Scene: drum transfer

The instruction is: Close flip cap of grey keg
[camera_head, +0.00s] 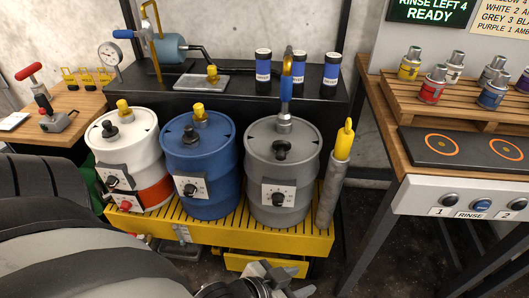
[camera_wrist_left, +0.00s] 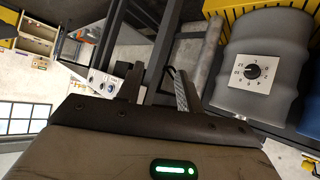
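The grey keg (camera_head: 262,165) stands at the right end of the row of kegs, upright on the yellow platform. On its lid are a black cap-like part (camera_head: 281,150) and a silver fitting with a blue handle (camera_head: 286,88). I cannot tell whether the cap is open or shut. A white dial plate (camera_head: 268,194) is on its front. My left gripper (camera_head: 286,275) is low in front of the platform, apart from the keg. In the left wrist view the left gripper (camera_wrist_left: 158,75) is open and empty, and the grey keg (camera_wrist_left: 275,40) shows at the right. My right gripper is out of view.
A blue keg (camera_head: 200,155) and a white keg (camera_head: 130,150) stand to the left on the yellow platform (camera_head: 240,238). A grey cylinder with a yellow top (camera_head: 343,140) stands close on the right. A dark shelf (camera_head: 230,92) is behind; a wooden table (camera_head: 385,110) is at right.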

